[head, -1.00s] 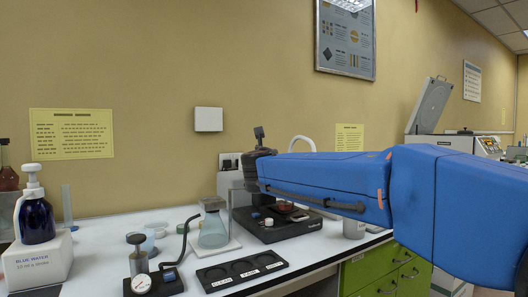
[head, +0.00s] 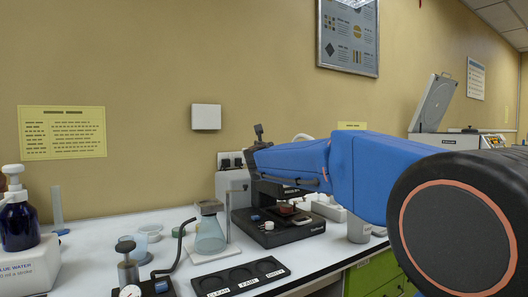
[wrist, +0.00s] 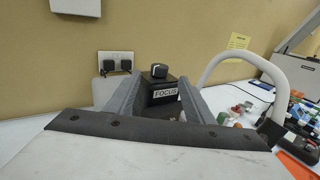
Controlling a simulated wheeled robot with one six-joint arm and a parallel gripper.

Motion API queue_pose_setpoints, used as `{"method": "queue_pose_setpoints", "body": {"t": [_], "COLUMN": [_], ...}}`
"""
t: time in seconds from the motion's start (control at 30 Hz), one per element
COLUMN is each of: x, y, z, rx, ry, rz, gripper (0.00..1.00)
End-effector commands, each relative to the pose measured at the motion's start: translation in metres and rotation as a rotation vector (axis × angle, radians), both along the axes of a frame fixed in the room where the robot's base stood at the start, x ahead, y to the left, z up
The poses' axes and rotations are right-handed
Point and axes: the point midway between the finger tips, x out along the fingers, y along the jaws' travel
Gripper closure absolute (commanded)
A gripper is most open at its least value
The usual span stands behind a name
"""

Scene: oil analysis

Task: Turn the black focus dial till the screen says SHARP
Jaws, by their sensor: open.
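The black focus dial (wrist: 159,70) shows in the wrist view, on top of a black block with a white FOCUS label (wrist: 165,93). My gripper (wrist: 159,84) is open, with its two grey fingers pointing toward the block. In the picture the fingers lie left and right of the label, and the dial shows just above and between their tips. Nothing is held. I see no contact with the dial. In the head view my blue arm hides the dial. A black instrument base (head: 280,232) shows below the arm. I cannot read any screen text.
A black tray (head: 243,278) with round wells and a glass flask (head: 210,238) stand left of the instrument. A small hand pump (head: 128,270) and a blue bottle (head: 18,225) are further left. A white curved arm (wrist: 233,57) arches at right in the wrist view.

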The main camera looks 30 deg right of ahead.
Motion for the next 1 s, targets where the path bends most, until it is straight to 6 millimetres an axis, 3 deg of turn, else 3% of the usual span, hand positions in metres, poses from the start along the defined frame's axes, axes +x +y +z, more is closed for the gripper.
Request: {"method": "queue_pose_setpoints", "body": {"t": [0.4,0.63,0.93,1.0], "x": [0.055,0.067,0.068,0.068], "y": [-0.031,-0.037,-0.038,-0.038], "z": [-0.001,0.0,0.0,0.0], "rx": [-0.001,-0.001,-0.001,-0.001], "ry": [0.002,0.0,0.0,0.0], "rz": [0.0,0.0,0.0,0.001], "gripper": [0.52,0.52,0.52,0.69]}}
